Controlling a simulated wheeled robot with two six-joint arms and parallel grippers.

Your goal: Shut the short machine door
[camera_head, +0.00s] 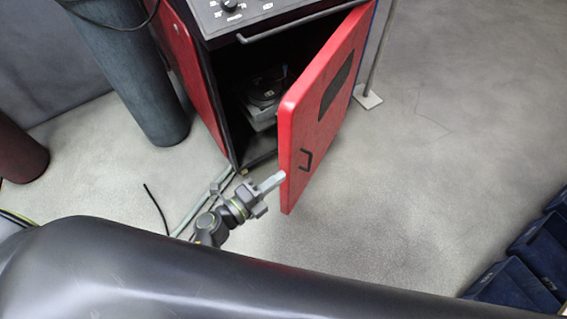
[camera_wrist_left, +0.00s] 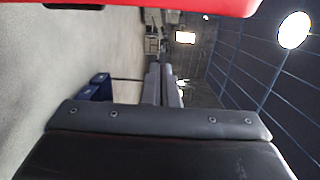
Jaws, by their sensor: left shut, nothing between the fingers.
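The short machine door (camera_head: 322,105) is a red panel with a dark window and a black handle (camera_head: 306,161). It stands wide open, hinged at the right side of the machine cabinet (camera_head: 222,95). My left gripper (camera_head: 280,178) is shut and empty, its fingertips at the lower free edge of the door, on the left. I cannot tell if they touch it. In the left wrist view the closed fingers (camera_wrist_left: 163,84) show in the middle, and the red door (camera_wrist_left: 160,5) crosses the top. My right gripper is not in view.
Inside the cabinet sits a grey and black device (camera_head: 264,92). A dark blue-grey cylinder (camera_head: 135,75) stands left of the machine. Hoses lie on the floor near my gripper. Dark blue bins (camera_head: 540,255) stand at the lower right. Floor right of the door is clear.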

